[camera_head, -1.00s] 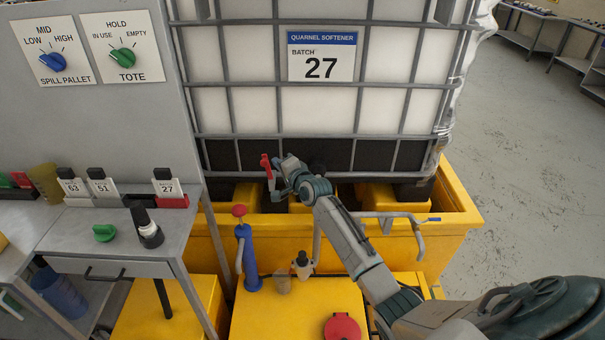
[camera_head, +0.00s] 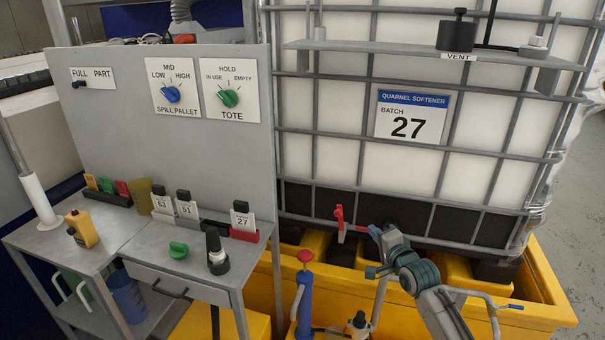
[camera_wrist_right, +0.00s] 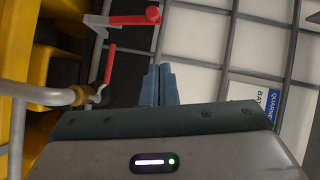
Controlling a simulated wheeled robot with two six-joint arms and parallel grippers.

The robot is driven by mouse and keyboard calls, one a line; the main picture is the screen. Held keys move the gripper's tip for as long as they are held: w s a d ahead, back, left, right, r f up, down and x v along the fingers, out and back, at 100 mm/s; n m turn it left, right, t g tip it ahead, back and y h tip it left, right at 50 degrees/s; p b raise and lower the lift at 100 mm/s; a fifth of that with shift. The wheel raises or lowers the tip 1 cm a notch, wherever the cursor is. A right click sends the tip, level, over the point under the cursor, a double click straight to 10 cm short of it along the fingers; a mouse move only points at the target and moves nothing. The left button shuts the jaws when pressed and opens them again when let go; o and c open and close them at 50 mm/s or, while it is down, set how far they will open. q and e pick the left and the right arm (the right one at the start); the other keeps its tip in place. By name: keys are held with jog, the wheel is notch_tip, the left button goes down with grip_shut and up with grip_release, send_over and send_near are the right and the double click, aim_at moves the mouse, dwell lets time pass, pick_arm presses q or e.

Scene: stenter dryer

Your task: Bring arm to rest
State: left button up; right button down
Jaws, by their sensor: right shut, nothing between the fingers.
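My right arm (camera_head: 420,275) reaches in from the lower right in the head view. Its gripper (camera_head: 372,231) is shut and empty, in front of the dark lower band of the caged white tote (camera_head: 330,160). In the right wrist view the blue-grey fingers (camera_wrist_right: 160,85) are together with nothing between them. A red valve handle (camera_head: 339,218) stands just left of the gripper; it also shows in the right wrist view (camera_wrist_right: 135,20), apart from the fingers. My left gripper is not in view.
The yellow spill pallet (camera_head: 540,310) lies under the tote. A blue pump with a red knob (camera_head: 304,290) stands left of the arm. A grey bench (camera_head: 150,260) with cards and a green knob is at left. A vent shelf (camera_head: 430,55) crosses the tote above.

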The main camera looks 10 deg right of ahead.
jog(key=s+a+f+n+g, duration=0.35)
jog(key=s+f, duration=0.25)
jog(key=s, duration=0.2)
jog(key=s+a+f+n+g, duration=0.25)
jog(key=s+f+n, duration=0.2)
jog(key=s, duration=0.35)
jog(key=s+a+f+n+g+h, duration=0.15)
jog(key=s+n+g, duration=0.25)
jog(key=s, duration=0.9)
jog(key=s+a+f+n+g, duration=0.2)
jog(key=s+n+g, duration=0.15)
jog(key=s, duration=0.95)
notch_tip(320, 180, down, 30)
jog(key=d+b, duration=0.2)
jog(key=d, duration=0.1)
jog(key=s+f+g+b, duration=0.1)
jog(key=s+f, duration=0.8)
jog(key=f, duration=0.2)
jog(key=s+d+f, duration=0.1)
jog(key=s+f, duration=0.8)
jog(key=f, duration=0.3)
jog(key=shift+s+g+b, duration=0.25)
jog(key=shift+g+b, duration=0.1)
jog(key=shift+b, duration=0.05)
